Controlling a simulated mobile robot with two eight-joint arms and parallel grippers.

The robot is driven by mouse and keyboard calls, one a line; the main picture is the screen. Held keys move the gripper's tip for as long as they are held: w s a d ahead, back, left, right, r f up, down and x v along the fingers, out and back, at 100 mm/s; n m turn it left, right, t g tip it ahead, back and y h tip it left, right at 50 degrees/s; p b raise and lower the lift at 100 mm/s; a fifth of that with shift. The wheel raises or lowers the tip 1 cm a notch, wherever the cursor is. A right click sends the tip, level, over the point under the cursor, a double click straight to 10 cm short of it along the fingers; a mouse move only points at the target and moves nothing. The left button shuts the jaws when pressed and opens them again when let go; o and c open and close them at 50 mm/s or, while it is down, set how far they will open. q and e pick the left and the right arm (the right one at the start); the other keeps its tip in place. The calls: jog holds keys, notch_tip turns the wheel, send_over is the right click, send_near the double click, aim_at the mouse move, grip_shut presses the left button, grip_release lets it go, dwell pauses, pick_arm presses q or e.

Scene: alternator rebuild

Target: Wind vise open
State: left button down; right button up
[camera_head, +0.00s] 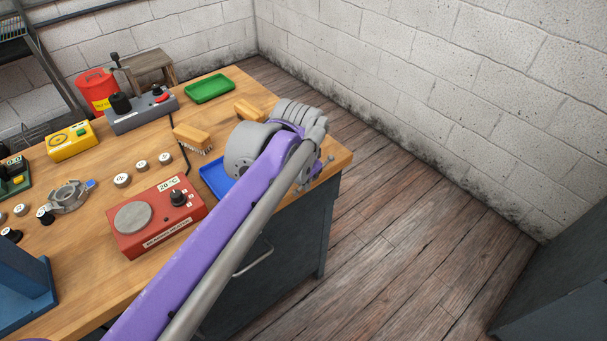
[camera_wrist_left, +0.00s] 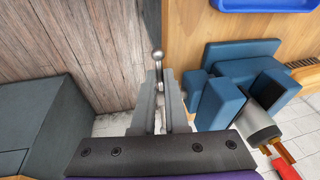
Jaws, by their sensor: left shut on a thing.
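The blue vise (camera_wrist_left: 240,70) shows in the left wrist view, beside the wooden bench edge. In the head view I cannot make it out behind my arm. Its handle is a metal bar with a ball end (camera_wrist_left: 158,55). My left gripper (camera_wrist_left: 163,88) is shut on the handle, with the ball standing out past the fingertips. In the head view, my purple left arm reaches to the bench's far right corner, and the left gripper (camera_head: 318,176) hangs just off the edge. A grey cylinder (camera_wrist_left: 259,126) shows by the vise jaws; whether they clamp it I cannot tell. My right gripper is out of view.
On the bench (camera_head: 92,228) stand a red heater (camera_head: 158,222), a yellow box (camera_head: 72,141), brushes (camera_head: 192,138) and a green tray (camera_head: 209,89). A blue tray (camera_head: 214,178) lies partly under my arm. The floor (camera_head: 400,220) right of the bench is clear up to a dark cabinet (camera_head: 560,290).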

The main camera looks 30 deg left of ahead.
pick_arm(q)
jog(key=t+h+p, duration=0.1)
jog(key=t, duration=0.1)
jog(key=f+t, duration=0.1)
jog(key=t, duration=0.1)
jog(key=shift+s+a+f+h+p, duration=0.1)
jog(key=shift+f+h+p, duration=0.05)
jog(key=shift+h+p, duration=0.25)
jog(key=t, duration=0.2)
jog(key=shift+f+n+t+h, duration=0.3)
jog(key=shift+f+n, duration=0.1)
jog(key=shift+w+f+t+h, duration=0.25)
jog(key=shift+f+t+h, duration=0.2)
jog(key=shift+t, duration=0.65)
jog(key=c, duration=0.9)
grip_release()
jog(key=shift+c, duration=0.2)
jog(key=shift+s, duration=0.1)
